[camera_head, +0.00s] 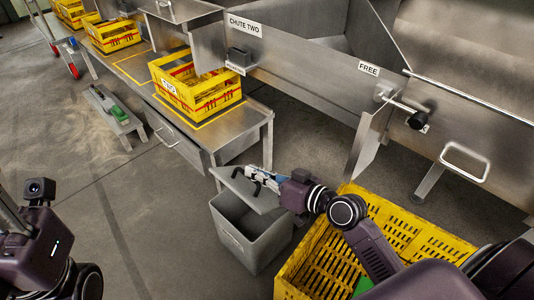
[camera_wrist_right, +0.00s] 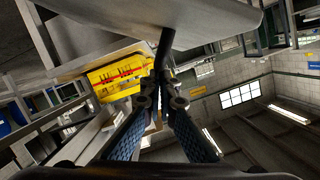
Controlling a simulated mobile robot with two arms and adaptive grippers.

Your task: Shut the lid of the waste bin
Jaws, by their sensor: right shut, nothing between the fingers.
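The waste bin (camera_head: 252,238) is a grey open-topped box on the floor beside the metal bench. Its lid (camera_head: 240,187) is a flat grey plate, raised at a tilt over the bin. A dark gap shows between lid and rim.
A yellow crate (camera_head: 298,272) stands right of the bin, under my right arm. Another yellow crate (camera_head: 200,108) sits on the metal bench (camera_head: 225,132) behind. A low stand (camera_head: 117,117) with a green item is at left. The floor left of the bin is clear.

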